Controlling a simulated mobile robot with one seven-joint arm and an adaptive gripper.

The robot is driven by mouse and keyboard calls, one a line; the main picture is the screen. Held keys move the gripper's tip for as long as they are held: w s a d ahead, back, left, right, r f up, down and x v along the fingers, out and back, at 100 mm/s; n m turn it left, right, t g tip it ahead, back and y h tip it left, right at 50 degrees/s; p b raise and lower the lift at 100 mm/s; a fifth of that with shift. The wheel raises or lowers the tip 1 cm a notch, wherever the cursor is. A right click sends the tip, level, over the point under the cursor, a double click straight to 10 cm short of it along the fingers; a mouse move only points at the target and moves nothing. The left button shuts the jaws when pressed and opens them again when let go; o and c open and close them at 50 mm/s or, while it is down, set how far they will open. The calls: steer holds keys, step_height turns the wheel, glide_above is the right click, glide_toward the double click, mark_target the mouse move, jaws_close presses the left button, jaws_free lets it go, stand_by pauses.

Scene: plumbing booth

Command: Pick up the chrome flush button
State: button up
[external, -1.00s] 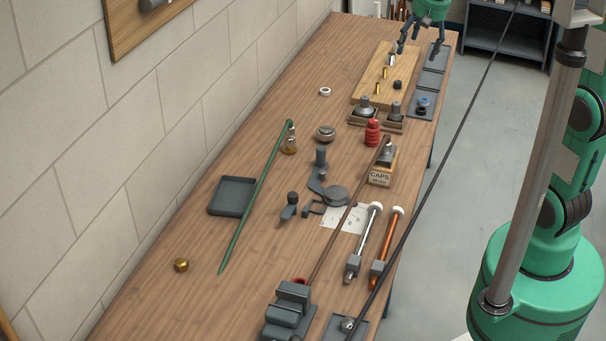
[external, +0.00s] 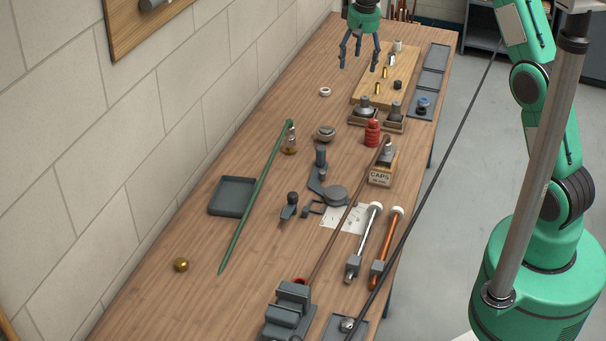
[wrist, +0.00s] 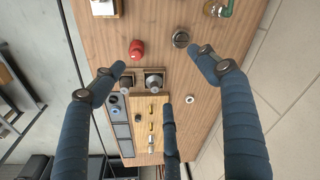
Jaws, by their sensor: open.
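A low round chrome piece, which looks like the flush button (external: 325,132), lies flat on the wooden bench just left of the red ribbed part. In the wrist view the same round piece (wrist: 180,39) shows near the top, beside a fingertip, with a dark-looking face. My gripper (external: 359,58) is open and empty, with its three fingers spread and pointing down above the far part of the bench. It is well beyond the button and apart from it. In the wrist view the fingers (wrist: 160,78) frame the bench with nothing between them.
A red ribbed part (external: 372,133) and a white ring (external: 325,91) stand near the button. Two metal pieces on square bases (external: 364,108) sit before a wooden board (external: 366,92) with brass pins. A long green rod (external: 250,207) and a CAPS box (external: 381,175) are nearer.

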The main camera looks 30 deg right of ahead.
steer(key=w+a+f, duration=0.3)
steer(key=w+f, duration=0.3)
steer(key=f, duration=0.2)
steer(key=g+p, duration=0.1)
steer(key=p, duration=0.1)
glide_above(326, 129)
step_height(326, 129, down, 12)
steer(key=shift+r, duration=0.2)
steer(key=shift+f, duration=4.25)
steer(key=shift+f, duration=0.1)
steer(key=shift+f, duration=2.55)
steer(key=shift+s, duration=0.1)
